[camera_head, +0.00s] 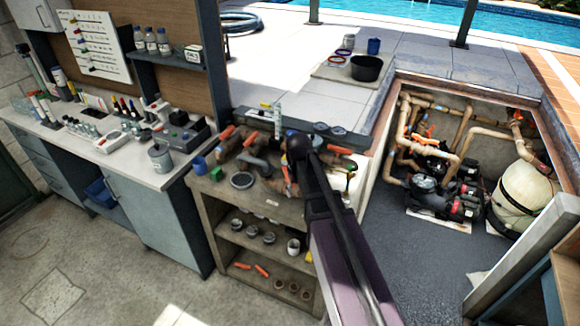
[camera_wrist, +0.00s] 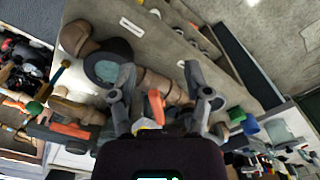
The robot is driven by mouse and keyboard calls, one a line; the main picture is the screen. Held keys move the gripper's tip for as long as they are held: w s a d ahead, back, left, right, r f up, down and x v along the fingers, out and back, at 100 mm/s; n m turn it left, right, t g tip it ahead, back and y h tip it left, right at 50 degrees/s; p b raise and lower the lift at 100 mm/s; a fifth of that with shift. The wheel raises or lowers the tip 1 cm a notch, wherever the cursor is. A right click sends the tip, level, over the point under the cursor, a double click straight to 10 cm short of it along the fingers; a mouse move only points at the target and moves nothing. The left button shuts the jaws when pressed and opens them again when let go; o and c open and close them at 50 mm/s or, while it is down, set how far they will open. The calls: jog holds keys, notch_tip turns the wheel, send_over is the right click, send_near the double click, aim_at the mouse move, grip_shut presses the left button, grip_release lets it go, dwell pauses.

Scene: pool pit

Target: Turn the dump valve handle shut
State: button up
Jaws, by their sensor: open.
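In the wrist view, my gripper (camera_wrist: 160,82) is open, its two grey fingers spread apart. An orange valve handle (camera_wrist: 156,106) lies between them, on a brown pipe assembly (camera_wrist: 158,84). I cannot tell whether either finger touches it. A second, longer orange handle (camera_wrist: 68,130) lies to the left. No label shows which is the dump valve handle. My arm hides part of the bench and my gripper there.
The pipe fittings crowd the concrete bench (camera_head: 216,208), with a blue cup (camera_head: 199,166) at its left. A counter with bottles and test gear stands further left. The pump pit (camera_head: 400,240) opens to the right. The floor at the front left is clear.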

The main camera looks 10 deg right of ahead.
jog(key=w+r+p, duration=0.3)
jog(key=w, duration=0.5)
jog(key=w+r+n+p, duration=0.1)
jog(key=w+r+p, duration=0.2)
jog(key=w, duration=0.5)
jog(key=shift+r, duration=0.7)
jog(key=shift+s+f, duration=0.1)
jog(key=shift+f, duration=0.1)
notch_tip(320, 180, down, 13)
jog(key=b, duration=1.3)
jog(key=shift+f+b, duration=0.2)
jog(key=shift+b, duration=0.15)
grip_shut()
jog(key=shift+d, duration=0.15)
